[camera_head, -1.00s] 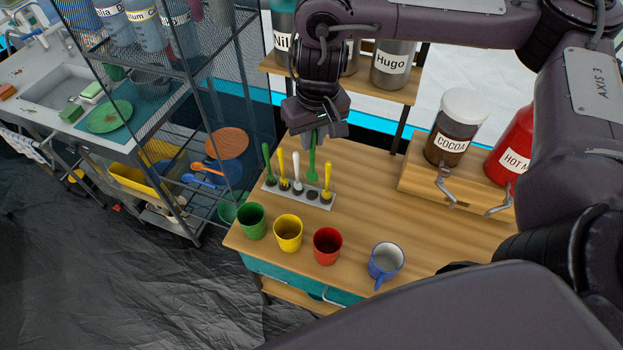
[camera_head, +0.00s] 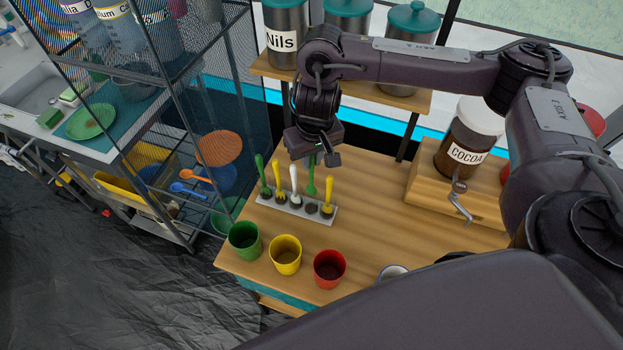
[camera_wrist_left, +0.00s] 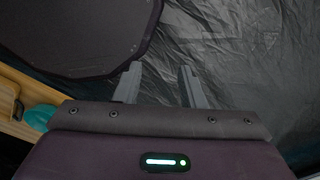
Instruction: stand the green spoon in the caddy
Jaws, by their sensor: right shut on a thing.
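The caddy (camera_head: 326,219) is a low grey rack with a row of dark holes, on the wooden table. It holds a green, a yellow and a white spoon and another yellow one at its right end. My right gripper (camera_head: 316,160) is above the rack, shut on a green spoon (camera_head: 311,178). This spoon hangs upright, bowl down, over or just behind the dark hole between the white spoon and the right yellow one. I cannot tell whether its bowl touches the rack. My left gripper (camera_wrist_left: 160,84) is open and empty in the left wrist view.
Green (camera_head: 244,239), yellow (camera_head: 285,254) and red (camera_head: 329,268) cups stand in front of the rack. A mug (camera_head: 393,271) is mostly hidden by my body. A cocoa jar dispenser (camera_head: 464,150) is at right. A mesh shelf (camera_head: 170,95) stands left. Bare tabletop lies right of the rack.

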